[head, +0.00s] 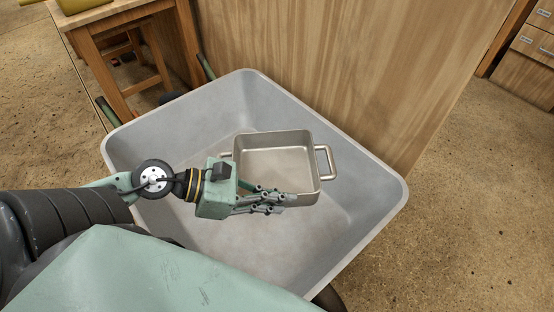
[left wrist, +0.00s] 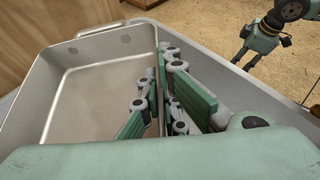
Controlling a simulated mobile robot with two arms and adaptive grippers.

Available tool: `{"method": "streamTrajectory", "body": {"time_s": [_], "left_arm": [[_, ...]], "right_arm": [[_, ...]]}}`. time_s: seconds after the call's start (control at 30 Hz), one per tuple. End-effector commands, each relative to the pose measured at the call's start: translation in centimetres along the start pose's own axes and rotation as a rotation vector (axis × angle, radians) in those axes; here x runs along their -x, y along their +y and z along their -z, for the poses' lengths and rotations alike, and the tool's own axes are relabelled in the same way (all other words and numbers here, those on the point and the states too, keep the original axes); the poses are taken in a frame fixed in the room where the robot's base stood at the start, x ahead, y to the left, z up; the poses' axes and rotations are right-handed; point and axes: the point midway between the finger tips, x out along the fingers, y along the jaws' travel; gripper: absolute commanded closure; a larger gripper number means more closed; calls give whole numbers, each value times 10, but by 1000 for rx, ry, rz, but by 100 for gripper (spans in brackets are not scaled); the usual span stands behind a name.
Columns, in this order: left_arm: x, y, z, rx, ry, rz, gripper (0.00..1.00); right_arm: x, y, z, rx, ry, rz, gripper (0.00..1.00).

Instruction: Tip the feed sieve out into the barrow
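The feed sieve (head: 275,160) is a square metal pan with a loop handle on its right side. It is over the inside of the grey barrow (head: 385,190), close to level as far as I can tell. Its inside looks bare. My left gripper (head: 278,200) is at its near side. In the left wrist view, the fingers (left wrist: 160,85) straddle one wall of the sieve (left wrist: 90,90), one inside and one outside, and appear closed on it. My right gripper (left wrist: 246,62) hangs apart at the top right of that view, with its fingers too small to judge.
A wooden panel (head: 340,60) stands directly behind the barrow. A wooden table (head: 125,20) is at the upper left, and a drawer cabinet (head: 530,60) at the upper right. The brown floor (head: 460,220) to the right is clear.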

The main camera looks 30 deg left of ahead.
Motion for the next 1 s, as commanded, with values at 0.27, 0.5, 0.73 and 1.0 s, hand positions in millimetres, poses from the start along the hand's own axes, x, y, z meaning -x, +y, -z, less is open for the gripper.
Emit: {"method": "streamTrajectory", "body": {"time_s": [0.27, 0.5, 0.73, 1.0], "left_arm": [[9, 3, -19, 56, -64, 21, 100], [17, 4, -34, 106, -118, 43, 100], [24, 5, -47, 149, -166, 64, 100], [27, 6, -51, 168, -184, 71, 100]], "right_arm": [[2, 0, 2, 0, 7, 0, 60], [-4, 0, -3, 0, -1, 1, 60], [-16, 0, -10, 1, -13, 1, 60], [-17, -1, -9, 2, -10, 2, 60]]}}
